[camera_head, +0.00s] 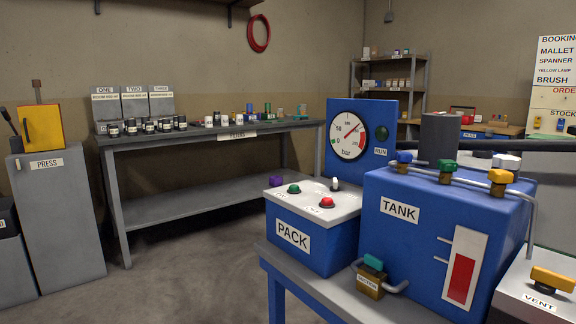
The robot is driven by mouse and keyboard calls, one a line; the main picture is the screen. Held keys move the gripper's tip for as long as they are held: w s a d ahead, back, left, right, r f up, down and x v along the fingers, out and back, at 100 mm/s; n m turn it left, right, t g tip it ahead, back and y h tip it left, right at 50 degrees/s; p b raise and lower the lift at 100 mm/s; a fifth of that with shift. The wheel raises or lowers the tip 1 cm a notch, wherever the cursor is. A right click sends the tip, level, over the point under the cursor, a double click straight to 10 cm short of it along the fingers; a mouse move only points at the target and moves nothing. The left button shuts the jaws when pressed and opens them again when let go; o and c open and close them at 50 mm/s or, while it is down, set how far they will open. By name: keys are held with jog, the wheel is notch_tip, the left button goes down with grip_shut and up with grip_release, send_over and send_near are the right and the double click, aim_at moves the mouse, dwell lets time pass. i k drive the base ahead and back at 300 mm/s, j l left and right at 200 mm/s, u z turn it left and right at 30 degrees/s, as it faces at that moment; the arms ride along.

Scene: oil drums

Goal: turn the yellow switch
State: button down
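Several yellow parts show, and I cannot tell for sure which one is the yellow switch. A yellow handle (552,279) sits on the grey box marked VENT (516,293) at the lower right. A yellow valve cap (501,177) sits on the pipe over the blue box marked TANK (405,245). A yellow box (42,127) stands on the grey cabinet marked PRESS (60,220) at the far left. My gripper is not in view.
A blue box marked PACK (315,243) with green and red buttons stands left of the tank, before a pressure gauge (349,136). A dark grey cylinder (440,137) rises behind the tank. A long bench (205,202) stands along the wall. The floor at centre left is clear.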

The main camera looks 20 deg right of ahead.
aim_at(547, 282)
jog(key=z, duration=0.45)
jog(key=k+z, duration=0.1)
jog(key=z, duration=0.35)
jog(key=k+z, duration=0.1)
jog(key=z, duration=0.85)
jog(key=j+z, duration=0.5)
jog(key=z, duration=0.15)
